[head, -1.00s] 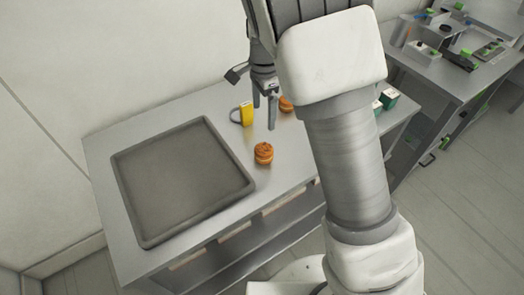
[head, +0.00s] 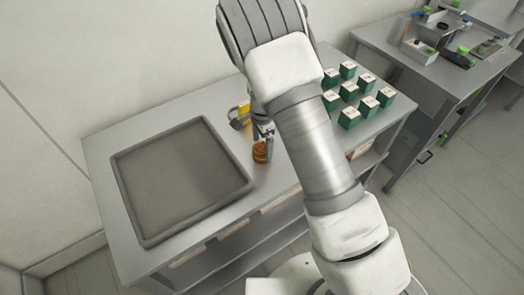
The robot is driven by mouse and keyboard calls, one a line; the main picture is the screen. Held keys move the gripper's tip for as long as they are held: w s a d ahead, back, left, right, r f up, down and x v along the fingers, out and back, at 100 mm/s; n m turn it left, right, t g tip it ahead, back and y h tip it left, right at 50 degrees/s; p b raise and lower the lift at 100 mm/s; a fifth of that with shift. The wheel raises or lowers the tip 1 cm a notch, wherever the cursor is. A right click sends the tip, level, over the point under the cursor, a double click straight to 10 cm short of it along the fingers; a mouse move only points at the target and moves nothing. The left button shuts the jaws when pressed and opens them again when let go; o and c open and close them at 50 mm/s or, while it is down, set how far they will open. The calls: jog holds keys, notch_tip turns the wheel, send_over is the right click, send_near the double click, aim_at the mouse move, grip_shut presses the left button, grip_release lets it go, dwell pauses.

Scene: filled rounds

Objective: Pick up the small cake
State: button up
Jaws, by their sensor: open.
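The small cake (head: 259,153), orange-brown and round, stands on the grey metal table (head: 215,112) just right of the tray. My gripper (head: 263,140) is open and low over the cake, with a finger showing beside its right side. The arm hides part of the gripper, and I cannot tell whether the fingers touch the cake. A second orange cake seen before is hidden behind my arm.
A large grey tray (head: 133,208) lies to the left of the cake. A yellow mug (head: 243,110) stands close behind the gripper, partly hidden. Several green boxes with white tops (head: 349,118) stand on the table's right part.

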jog(key=shift+f, duration=1.3)
jog(key=c, duration=0.8)
jog(key=shift+o, duration=0.2)
jog(key=shift+r, duration=0.2)
